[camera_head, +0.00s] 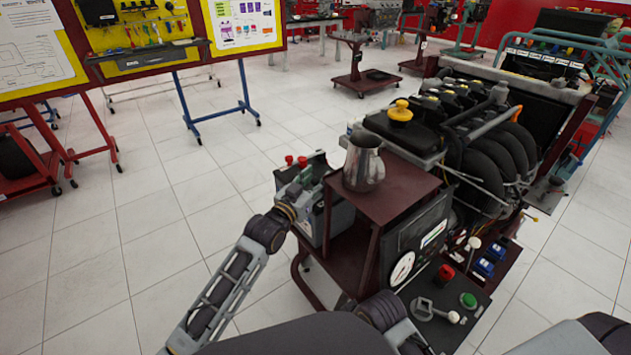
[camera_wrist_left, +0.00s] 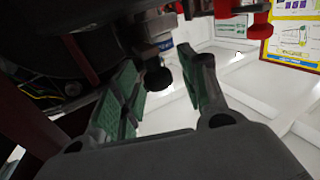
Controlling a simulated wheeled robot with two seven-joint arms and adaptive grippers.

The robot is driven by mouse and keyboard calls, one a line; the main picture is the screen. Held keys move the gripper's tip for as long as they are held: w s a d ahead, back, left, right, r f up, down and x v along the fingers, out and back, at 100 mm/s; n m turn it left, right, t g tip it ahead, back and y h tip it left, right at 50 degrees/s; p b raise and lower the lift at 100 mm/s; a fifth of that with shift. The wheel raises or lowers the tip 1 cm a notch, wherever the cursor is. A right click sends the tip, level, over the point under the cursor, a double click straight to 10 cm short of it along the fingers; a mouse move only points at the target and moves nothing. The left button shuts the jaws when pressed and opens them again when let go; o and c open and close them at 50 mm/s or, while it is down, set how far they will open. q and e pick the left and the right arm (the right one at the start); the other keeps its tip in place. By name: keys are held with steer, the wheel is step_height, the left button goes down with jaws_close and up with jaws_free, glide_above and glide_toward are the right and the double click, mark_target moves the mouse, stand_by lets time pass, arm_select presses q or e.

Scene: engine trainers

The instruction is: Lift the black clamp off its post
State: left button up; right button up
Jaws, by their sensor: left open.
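The battery (camera_head: 341,222) sits in the engine stand's lower frame, partly behind my left gripper and the brown shelf. Two red knobs (camera_head: 296,161) show at its far side. My left gripper (camera_head: 301,186) is at the battery's near left top. In the left wrist view its two green-padded fingers (camera_wrist_left: 161,72) stand apart. A small black rounded piece (camera_wrist_left: 157,78) under a grey metal part shows between them, with space on both sides. It may be part of the black clamp, but I cannot tell. The post is not clear. My right gripper is not in view.
A metal jug (camera_head: 364,163) stands on the brown shelf (camera_head: 402,190) just right of the left gripper. The engine (camera_head: 480,130) and a gauge panel (camera_head: 420,245) are further right. Red parts (camera_wrist_left: 258,20) show at the wrist view's upper right.

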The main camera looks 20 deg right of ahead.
arm_select(q)
steer(key=shift+c, duration=0.4)
jaws_close()
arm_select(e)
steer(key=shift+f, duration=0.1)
arm_select(q)
steer(key=shift+d, duration=0.1)
